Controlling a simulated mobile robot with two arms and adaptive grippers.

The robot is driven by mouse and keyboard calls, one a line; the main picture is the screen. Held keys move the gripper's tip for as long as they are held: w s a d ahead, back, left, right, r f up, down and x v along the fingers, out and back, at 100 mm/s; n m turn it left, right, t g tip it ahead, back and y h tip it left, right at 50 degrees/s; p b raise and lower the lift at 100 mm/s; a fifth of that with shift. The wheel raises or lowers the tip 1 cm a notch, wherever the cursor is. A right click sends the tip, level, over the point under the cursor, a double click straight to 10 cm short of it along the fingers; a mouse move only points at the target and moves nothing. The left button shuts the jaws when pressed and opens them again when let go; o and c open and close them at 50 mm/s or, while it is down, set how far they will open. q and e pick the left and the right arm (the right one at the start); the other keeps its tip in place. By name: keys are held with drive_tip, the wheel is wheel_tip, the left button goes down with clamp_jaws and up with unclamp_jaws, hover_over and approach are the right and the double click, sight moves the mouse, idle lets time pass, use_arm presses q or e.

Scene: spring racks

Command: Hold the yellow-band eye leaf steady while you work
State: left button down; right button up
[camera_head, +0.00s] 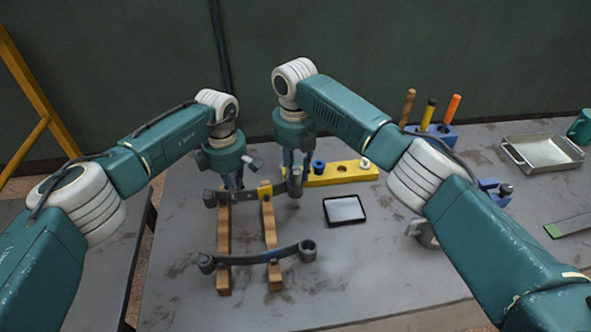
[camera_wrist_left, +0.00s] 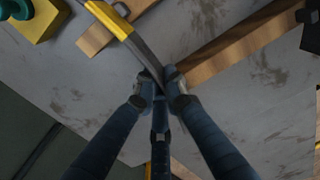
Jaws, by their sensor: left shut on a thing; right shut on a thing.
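The yellow-band eye leaf (camera_head: 250,193) is a dark strip with a yellow band and an eye at each end. It lies across two wooden rails (camera_head: 223,240). My left gripper (camera_head: 232,187) is shut on it left of the band. In the left wrist view my left gripper's fingertips (camera_wrist_left: 163,82) pinch the dark leaf (camera_wrist_left: 148,58), with the yellow band (camera_wrist_left: 112,20) further along. My right gripper (camera_head: 294,180) is down at the leaf's right eye, shut; its fingers hide what it holds.
A blue-band leaf (camera_head: 255,259) lies across the rails in front. A yellow block (camera_head: 340,173) with a blue bushing (camera_head: 318,167) stands behind right. A black-rimmed tray (camera_head: 344,210) is to the right. A tool holder (camera_head: 434,134) and metal pan (camera_head: 543,154) stand further right.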

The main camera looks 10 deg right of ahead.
sight(296, 170)
drive_tip(key=shift+f, duration=0.7)
idle(0.5)
drive_tip(key=o, duration=1)
drive_tip(key=shift+o, duration=0.4)
drive_tip(key=o, duration=0.4)
drive_tip(key=shift+c, duration=0.2)
drive_tip(key=shift+r, duration=0.1)
drive_tip(key=shift+r, duration=3.4)
